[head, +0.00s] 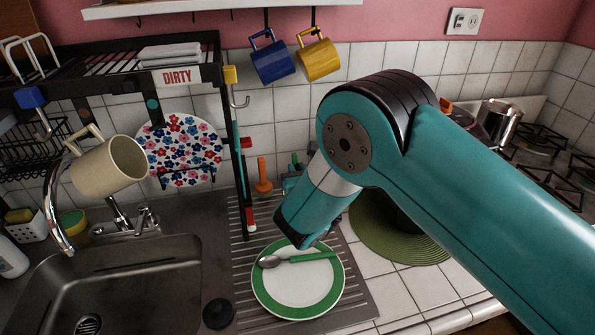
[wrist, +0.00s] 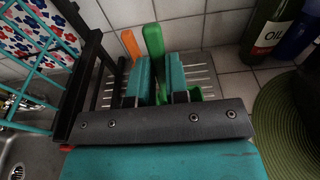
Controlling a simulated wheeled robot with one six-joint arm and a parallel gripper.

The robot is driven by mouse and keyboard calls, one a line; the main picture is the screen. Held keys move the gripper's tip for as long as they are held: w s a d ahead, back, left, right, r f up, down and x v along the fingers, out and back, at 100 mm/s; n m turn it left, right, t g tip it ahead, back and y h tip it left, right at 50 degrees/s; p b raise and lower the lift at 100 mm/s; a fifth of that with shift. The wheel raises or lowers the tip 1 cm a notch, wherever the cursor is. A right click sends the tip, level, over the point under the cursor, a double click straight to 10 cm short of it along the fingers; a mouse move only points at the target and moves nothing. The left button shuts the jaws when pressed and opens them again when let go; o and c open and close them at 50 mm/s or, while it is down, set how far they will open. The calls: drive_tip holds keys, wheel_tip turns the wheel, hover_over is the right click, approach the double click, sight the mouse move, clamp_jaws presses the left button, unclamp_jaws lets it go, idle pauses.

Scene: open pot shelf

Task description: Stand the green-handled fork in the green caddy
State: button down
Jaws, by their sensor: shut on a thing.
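My gripper (wrist: 160,85) reaches toward the tiled wall at the back of the drainer. In the wrist view its teal fingers are closed around a green-handled utensil, taken as the fork (wrist: 153,42), whose handle stands up above them. Its tines are hidden. In the head view my arm hides most of this area; a small green handle top (head: 295,159) shows left of the arm.
An orange-handled utensil (wrist: 130,45) stands close left of the fork. The black rack's post (wrist: 93,75) is further left. An oil bottle (wrist: 270,30) stands at the right. A green-rimmed plate (head: 262,290) holds a green-handled spoon (head: 269,262). A round green mat (head: 380,240) lies right.

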drive_tip(key=shift+f, duration=0.1)
drive_tip(key=c, duration=1)
unclamp_jaws()
drive_tip(key=shift+c, duration=0.2)
drive_tip(key=shift+s, duration=0.15)
drive_tip(key=b+v, duration=1)
drive_tip(key=v, duration=0.7)
drive_tip(key=shift+b, duration=0.3)
